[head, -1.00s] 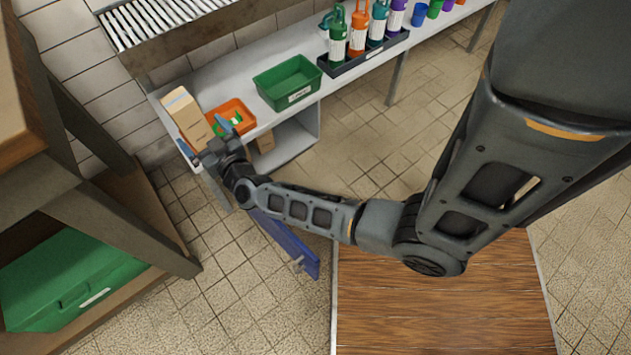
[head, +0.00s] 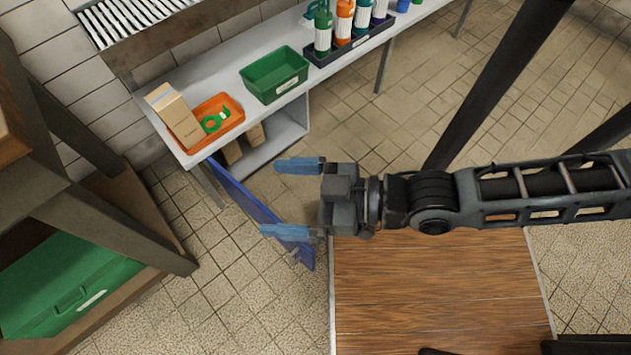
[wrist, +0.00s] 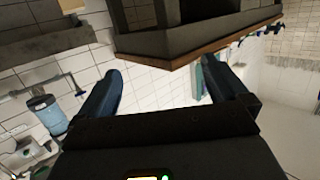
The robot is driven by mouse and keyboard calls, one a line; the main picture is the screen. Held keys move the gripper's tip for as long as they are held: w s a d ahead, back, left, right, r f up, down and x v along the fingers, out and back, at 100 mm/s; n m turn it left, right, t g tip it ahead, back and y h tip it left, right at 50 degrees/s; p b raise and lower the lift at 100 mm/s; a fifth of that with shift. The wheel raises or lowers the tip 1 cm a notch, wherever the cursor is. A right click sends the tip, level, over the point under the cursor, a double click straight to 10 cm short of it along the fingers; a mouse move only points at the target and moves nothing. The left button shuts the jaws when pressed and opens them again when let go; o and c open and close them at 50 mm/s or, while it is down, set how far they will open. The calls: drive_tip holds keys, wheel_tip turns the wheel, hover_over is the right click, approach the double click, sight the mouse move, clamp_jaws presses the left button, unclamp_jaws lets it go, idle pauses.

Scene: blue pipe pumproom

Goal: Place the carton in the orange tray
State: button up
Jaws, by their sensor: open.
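The tan carton (head: 175,115) stands at the left end of the orange tray (head: 238,112) in the head view, on the white bench. Orange shows on both sides of its base, so it appears to be inside the tray; its lean is hard to judge. A green ring-shaped thing (head: 213,123) lies in the tray to the right of the carton. My gripper (head: 272,198) is open and empty, its blue fingers apart, clear of the tray and in front of the bench. In the wrist view the fingers (wrist: 160,80) are spread with nothing between them; neither carton nor tray shows there.
A green bin (head: 276,76) stands right of the tray, with a dark rack of bottles (head: 345,45) beyond. A blue door panel (head: 250,205) hangs open below the bench front. Brown boxes (head: 243,143) sit on the lower shelf. A shelf unit (head: 100,215) stands at left.

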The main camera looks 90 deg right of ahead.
drive_tip(key=s+a+r+n+y, duration=0.1)
drive_tip(key=s+a+r+y, duration=0.1)
drive_tip(key=s+r, duration=0.2)
wheel_tip(320, 180, up, 3)
drive_tip(key=shift+s+f+g, duration=0.1)
drive_tip(key=shift+s+g, duration=0.05)
drive_tip(key=shift+g, duration=0.25)
